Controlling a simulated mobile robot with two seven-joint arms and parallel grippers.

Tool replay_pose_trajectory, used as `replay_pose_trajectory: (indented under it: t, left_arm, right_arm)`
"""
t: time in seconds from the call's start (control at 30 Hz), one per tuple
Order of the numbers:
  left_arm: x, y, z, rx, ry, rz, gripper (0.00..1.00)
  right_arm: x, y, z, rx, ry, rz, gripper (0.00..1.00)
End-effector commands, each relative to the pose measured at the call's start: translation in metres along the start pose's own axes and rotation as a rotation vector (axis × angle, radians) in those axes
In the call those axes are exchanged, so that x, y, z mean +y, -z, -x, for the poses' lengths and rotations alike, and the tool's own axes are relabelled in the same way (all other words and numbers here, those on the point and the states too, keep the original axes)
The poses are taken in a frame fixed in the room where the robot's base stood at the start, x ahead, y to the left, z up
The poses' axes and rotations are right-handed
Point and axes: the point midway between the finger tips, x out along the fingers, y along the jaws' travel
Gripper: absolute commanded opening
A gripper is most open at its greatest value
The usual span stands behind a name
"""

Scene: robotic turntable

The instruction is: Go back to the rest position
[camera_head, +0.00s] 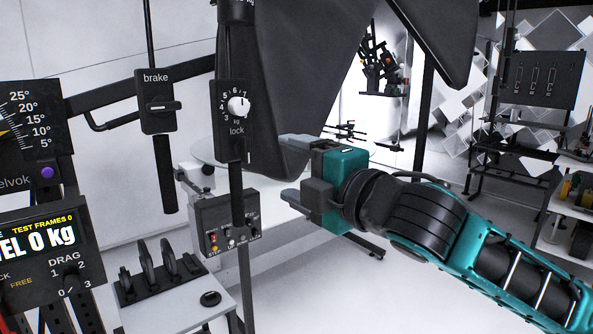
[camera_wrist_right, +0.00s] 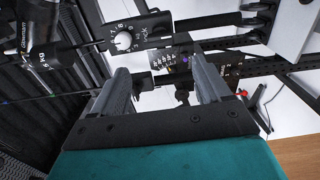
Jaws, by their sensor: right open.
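My right gripper (camera_head: 290,169) reaches in from the right in the head view, with its teal and black body near the middle. Its two fingers are apart and point left, with nothing between them. The lock box (camera_head: 236,106) with its white dial is on a black post just left of the fingers. In the right wrist view, the open fingers of my right gripper (camera_wrist_right: 163,88) frame empty space, and the lock dial (camera_wrist_right: 124,41) shows beyond them at the upper left. My left gripper is not in either view.
A brake box (camera_head: 157,106) hangs to the left. A display panel (camera_head: 40,245) reading 0 kg is at the far left. A small switch box (camera_head: 229,222) is below the lock box. A white stand (camera_head: 180,302) with black parts is low in front. Shelves (camera_head: 570,205) stand at right.

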Motion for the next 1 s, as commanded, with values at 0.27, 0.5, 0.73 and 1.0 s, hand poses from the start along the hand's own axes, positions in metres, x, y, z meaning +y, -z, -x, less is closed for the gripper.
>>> replay_pose_trajectory:
  t: [0.27,0.5,0.73,1.0]
  left_arm:
    - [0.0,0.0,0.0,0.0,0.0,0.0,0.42]
    - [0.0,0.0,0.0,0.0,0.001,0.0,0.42]
    - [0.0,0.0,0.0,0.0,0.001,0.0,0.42]
    - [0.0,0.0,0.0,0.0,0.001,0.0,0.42]
  right_arm:
    - [-0.044,-0.001,-0.004,0.005,0.024,-0.207,0.77]
    - [-0.133,-0.01,0.004,-0.05,0.059,-0.605,0.77]
    - [-0.231,-0.02,0.035,-0.182,0.091,-0.965,0.77]
    - [-0.358,-0.02,0.113,-0.433,0.129,-1.331,0.77]
